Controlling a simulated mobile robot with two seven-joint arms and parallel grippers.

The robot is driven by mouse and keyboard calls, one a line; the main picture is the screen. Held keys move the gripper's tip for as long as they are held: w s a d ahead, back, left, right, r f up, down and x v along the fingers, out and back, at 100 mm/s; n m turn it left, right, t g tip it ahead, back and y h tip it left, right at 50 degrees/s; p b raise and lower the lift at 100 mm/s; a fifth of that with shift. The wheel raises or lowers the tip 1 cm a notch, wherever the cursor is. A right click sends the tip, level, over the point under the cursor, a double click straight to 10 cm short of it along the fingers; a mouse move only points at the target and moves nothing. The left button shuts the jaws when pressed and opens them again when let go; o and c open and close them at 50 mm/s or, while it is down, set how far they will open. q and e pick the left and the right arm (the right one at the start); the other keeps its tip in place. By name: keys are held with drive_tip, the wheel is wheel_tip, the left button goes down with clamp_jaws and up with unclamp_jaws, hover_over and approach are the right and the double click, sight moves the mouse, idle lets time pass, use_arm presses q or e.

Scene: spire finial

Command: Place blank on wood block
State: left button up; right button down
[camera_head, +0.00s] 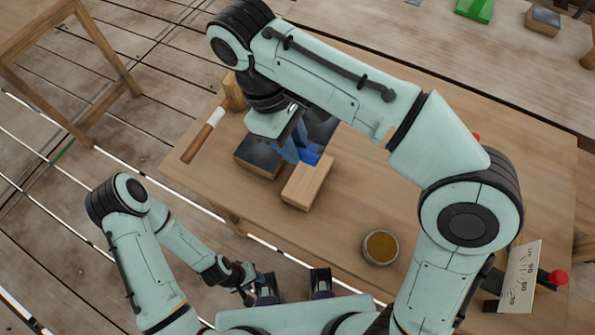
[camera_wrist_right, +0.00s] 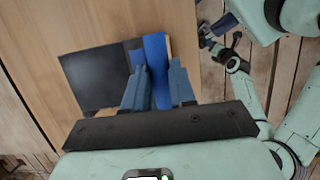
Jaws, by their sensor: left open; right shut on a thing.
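A bright blue blank (camera_head: 309,158) is between the fingers of my right gripper (camera_head: 297,150), which is shut on it above the table. The blank also shows between the fingers in the right wrist view (camera_wrist_right: 157,62). A pale wood block (camera_head: 305,184) lies directly below and in front of the blank; the arm and fingers partly hide the area. I cannot tell whether the blank touches the block. My left gripper (camera_head: 262,291) is open and empty, low near my base, off the table's front edge.
A dark-topped block (camera_head: 258,157) lies just left of the wood block. A wooden-handled tool (camera_head: 203,137) lies near the table's left edge. A round cup with amber contents (camera_head: 380,248) and an upright scale card (camera_head: 520,277) stand to the right.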

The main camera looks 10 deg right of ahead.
drive_tip(key=b, duration=0.3)
hover_over(300, 196)
drive_tip(key=f, duration=0.9)
drive_tip(key=a+f, duration=0.1)
drive_tip(key=f, duration=0.4)
drive_tip(key=shift+w, duration=0.25)
use_arm(q)
drive_tip(key=shift+s+d+f+b, duration=0.1)
drive_tip(key=shift+s+f+b, duration=0.1)
drive_tip(key=shift+f, duration=0.55)
drive_tip(key=shift+s+a+f+b, duration=0.1)
drive_tip(key=shift+s+f+b, duration=0.15)
drive_tip(key=shift+f, duration=0.5)
drive_tip(key=shift+s+d+f+b, duration=0.1)
drive_tip(key=shift+s+f+b, duration=0.1)
drive_tip(key=shift+f, duration=0.55)
use_arm(e)
drive_tip(key=shift+f, duration=2.65)
drive_tip(key=shift+f, duration=0.1)
use_arm(q)
drive_tip(key=shift+w, duration=0.1)
use_arm(e)
drive_tip(key=c, duration=0.9)
unclamp_jaws()
drive_tip(key=shift+f, duration=0.1)
